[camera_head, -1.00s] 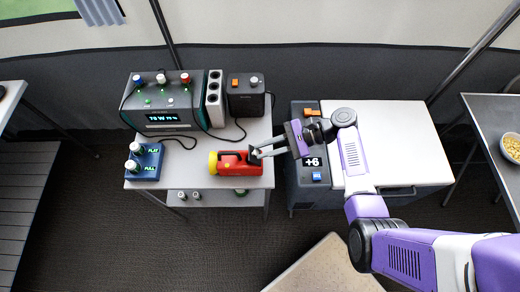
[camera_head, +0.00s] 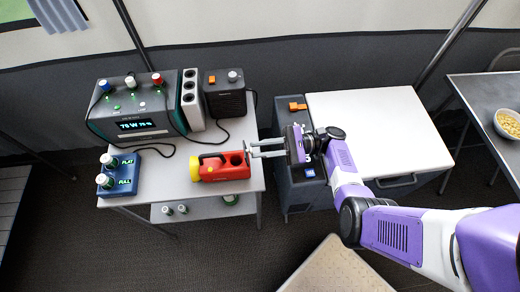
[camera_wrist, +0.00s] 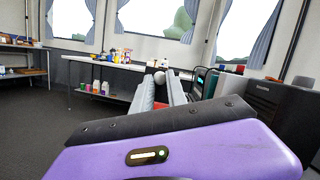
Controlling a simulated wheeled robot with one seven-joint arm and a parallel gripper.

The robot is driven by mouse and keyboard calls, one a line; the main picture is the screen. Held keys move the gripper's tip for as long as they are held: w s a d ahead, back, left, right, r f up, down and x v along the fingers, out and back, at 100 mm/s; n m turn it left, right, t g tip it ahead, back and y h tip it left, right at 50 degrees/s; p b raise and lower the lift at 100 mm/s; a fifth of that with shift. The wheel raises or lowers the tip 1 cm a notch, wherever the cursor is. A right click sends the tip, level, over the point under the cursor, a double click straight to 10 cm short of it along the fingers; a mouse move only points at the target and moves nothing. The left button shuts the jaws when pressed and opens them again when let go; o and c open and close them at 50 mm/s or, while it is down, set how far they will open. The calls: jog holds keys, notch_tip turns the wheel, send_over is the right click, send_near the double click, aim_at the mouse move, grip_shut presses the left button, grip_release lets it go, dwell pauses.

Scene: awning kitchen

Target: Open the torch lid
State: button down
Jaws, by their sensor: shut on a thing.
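The red torch (camera_head: 222,174) with a yellow head lies on the grey table, its head pointing left. A dark round opening shows at its right end. My gripper (camera_head: 252,149) is at the right end of the torch, its two long grey fingers pointing left. It is shut on a small piece that looks like the torch lid; the head view barely shows it. In the wrist view a small greyish rounded thing (camera_wrist: 160,77) sits at the fingertips, with a bit of red between the fingers. I cannot tell whether the held piece still touches the torch.
A grey charger unit (camera_head: 140,115) with a lit display, a white socket block (camera_head: 193,98) and a black box (camera_head: 224,96) stand behind the torch. A blue tray (camera_head: 120,174) with bottles is at left. A white-topped cabinet (camera_head: 380,130) is at right.

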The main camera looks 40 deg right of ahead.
dwell(0.4)
jog(key=c, duration=1.3)
grip_release()
jog(key=shift+b+v, duration=3.1)
jog(key=shift+v, duration=0.8)
